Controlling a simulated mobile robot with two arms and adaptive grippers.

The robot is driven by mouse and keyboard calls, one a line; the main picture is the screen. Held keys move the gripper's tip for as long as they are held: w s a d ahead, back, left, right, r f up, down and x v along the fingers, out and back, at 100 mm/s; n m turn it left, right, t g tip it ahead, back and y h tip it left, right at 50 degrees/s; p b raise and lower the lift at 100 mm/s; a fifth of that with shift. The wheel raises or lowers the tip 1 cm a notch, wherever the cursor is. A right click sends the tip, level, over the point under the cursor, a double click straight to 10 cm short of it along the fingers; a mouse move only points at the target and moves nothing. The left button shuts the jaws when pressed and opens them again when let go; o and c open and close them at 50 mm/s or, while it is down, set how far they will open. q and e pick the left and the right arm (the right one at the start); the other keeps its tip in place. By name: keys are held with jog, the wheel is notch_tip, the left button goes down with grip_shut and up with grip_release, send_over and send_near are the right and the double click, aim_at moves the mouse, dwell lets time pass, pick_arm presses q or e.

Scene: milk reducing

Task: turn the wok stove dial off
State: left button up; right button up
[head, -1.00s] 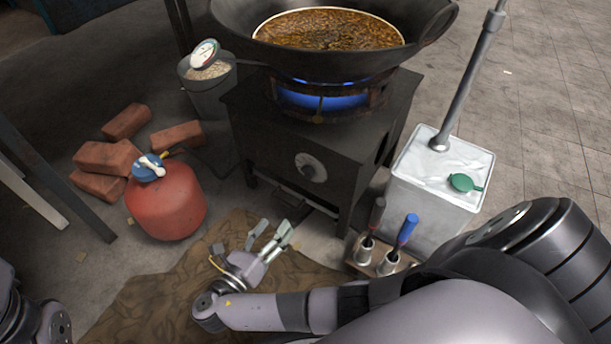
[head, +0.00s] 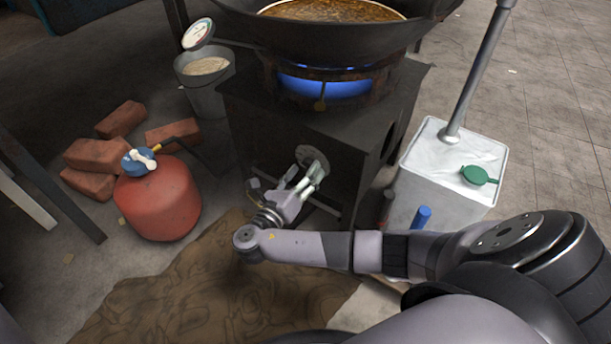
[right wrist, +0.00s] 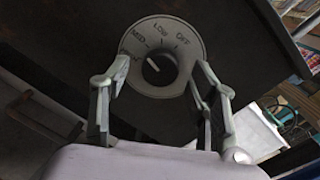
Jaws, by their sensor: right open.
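The stove dial (head: 311,155) is a round pale plate on the front of the dark wok stove (head: 262,125). In the right wrist view the dial (right wrist: 158,68) has a dark knob. The knob's white mark points up-left, away from OFF. Blue flame (head: 325,87) burns under the wok (head: 335,38). My right gripper (head: 304,174) is open just in front of the dial's lower part. In the right wrist view its fingers (right wrist: 158,88) stand on either side of the knob, apart from it. My left gripper is out of view.
A red gas cylinder (head: 158,202) and several bricks (head: 100,156) are at left. A white container (head: 450,165) with a green cap stands right of the stove. A blue-handled tool (head: 421,217) is partly hidden by my arm. A brown cloth (head: 220,285) lies in front.

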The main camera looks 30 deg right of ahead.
jog(key=shift+w+d, duration=0.3)
jog(key=shift+d, duration=0.3)
jog(key=shift+c, duration=0.5)
jog(key=c, duration=1.1)
